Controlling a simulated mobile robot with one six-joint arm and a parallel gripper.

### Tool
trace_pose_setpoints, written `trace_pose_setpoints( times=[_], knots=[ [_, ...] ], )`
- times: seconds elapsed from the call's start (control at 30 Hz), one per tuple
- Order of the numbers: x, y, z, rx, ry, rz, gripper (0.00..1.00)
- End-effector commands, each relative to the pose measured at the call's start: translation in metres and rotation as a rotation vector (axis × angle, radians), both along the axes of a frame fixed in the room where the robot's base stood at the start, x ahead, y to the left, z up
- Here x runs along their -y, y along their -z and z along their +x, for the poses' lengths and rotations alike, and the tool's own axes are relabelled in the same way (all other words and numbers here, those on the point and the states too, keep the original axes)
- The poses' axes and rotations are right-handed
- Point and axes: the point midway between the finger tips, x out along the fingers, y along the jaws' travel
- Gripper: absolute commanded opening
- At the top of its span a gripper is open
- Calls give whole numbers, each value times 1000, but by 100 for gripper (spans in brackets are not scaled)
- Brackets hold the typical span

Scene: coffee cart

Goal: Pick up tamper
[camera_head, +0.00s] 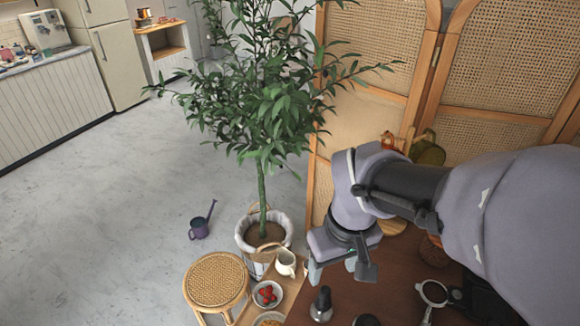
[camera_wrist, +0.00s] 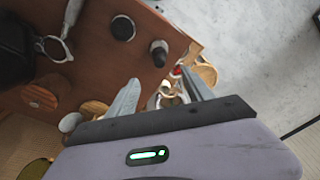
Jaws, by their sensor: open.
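The tamper (camera_head: 321,304), with a dark upright handle and a paler metal base, stands on the brown wooden cart top (camera_head: 388,290) near its left edge. It also shows in the wrist view (camera_wrist: 158,52), a little beyond my fingertips. My gripper (camera_head: 341,271) is open above the cart, behind the tamper in the head view. In the wrist view my gripper (camera_wrist: 160,77) has its two fingers apart with nothing held between them. The tamper is clear of both fingers.
A dark round piece (camera_wrist: 122,27) sits beside the tamper. A portafilter (camera_head: 433,293) lies farther right. Left of the cart are a tray with a white pitcher (camera_head: 286,262), a bowl of red fruit (camera_head: 267,294) and a woven stool (camera_head: 216,279). A potted plant (camera_head: 263,234) stands behind.

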Motion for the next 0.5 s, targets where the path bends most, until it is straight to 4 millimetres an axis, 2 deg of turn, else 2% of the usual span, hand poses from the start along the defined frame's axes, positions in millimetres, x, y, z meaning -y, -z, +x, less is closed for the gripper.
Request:
trace_pose_setpoints(
  times=[0.03, 0.2, 0.3, 0.5],
  knots=[
    [0, 23, 0, -5, 1, 0, 60],
    [-3, 76, 6, -4, 4, 1, 60],
    [-4, 96, 9, -3, 5, 0, 60],
    [-6, 113, 12, 0, 6, 2, 60]
  ],
)
